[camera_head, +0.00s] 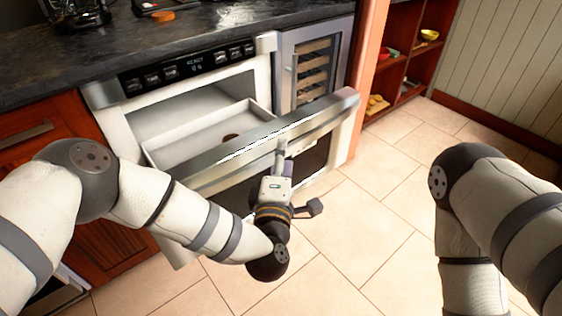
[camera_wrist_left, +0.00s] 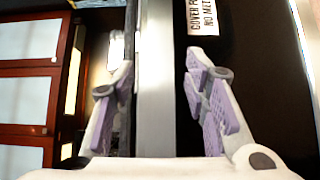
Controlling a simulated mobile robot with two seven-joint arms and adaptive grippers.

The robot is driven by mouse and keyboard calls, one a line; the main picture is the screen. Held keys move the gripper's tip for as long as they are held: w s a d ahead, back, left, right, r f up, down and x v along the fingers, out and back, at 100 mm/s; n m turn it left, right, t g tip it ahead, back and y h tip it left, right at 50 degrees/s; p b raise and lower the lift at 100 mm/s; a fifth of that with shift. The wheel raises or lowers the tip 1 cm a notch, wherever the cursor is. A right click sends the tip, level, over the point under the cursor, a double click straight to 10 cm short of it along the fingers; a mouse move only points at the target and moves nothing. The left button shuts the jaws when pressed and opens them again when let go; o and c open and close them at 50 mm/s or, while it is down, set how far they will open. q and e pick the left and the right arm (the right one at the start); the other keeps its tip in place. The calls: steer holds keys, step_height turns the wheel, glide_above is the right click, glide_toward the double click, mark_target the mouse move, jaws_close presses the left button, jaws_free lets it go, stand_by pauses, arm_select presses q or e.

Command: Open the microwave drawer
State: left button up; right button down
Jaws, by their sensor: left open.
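The microwave drawer (camera_head: 220,118) is pulled out from the microwave (camera_head: 112,92), and its pale interior shows from above. Its silver front (camera_head: 325,108) stands out at an angle over the floor. My left gripper (camera_head: 282,158) is at the outer side of the front, near its middle; its fingertips are partly hidden in the head view. In the left wrist view my left gripper (camera_wrist_left: 165,95) is open, with a purple-padded finger on each side of a metal strip (camera_wrist_left: 156,90) of the drawer, and gaps show beside it. My right gripper is out of view.
A dark countertop (camera_head: 200,30) runs above the microwave. A wine cooler (camera_head: 312,70) stands right of it, then open shelves (camera_head: 405,60). The tiled floor (camera_head: 360,230) is clear.

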arm_select(q)
steer(key=s+a, duration=0.2)
steer(key=s, duration=0.9)
steer(key=shift+s, duration=0.4)
steer(key=s+a+f+m+g+p, duration=0.1)
steer(key=s+a+f+m+g, duration=0.25)
steer(key=s+f, duration=0.2)
steer(key=s+a+f+m+g+h+p, duration=0.1)
steer(key=s+a+f+m+g, duration=0.1)
steer(key=s+f+m+g, duration=0.4)
steer(key=s+a+f+m+g, duration=0.3)
steer(key=s+f, duration=0.2)
steer(key=s, duration=0.2)
steer(key=s+a+r+m+g+y+p, duration=0.1)
steer(key=s+a+m+g+y, duration=0.2)
steer(key=s+a+g, duration=0.5)
steer(key=s+a, duration=0.6)
steer(key=s, duration=0.4)
steer(key=shift+a+y, duration=0.35)
steer(key=shift+y, duration=0.05)
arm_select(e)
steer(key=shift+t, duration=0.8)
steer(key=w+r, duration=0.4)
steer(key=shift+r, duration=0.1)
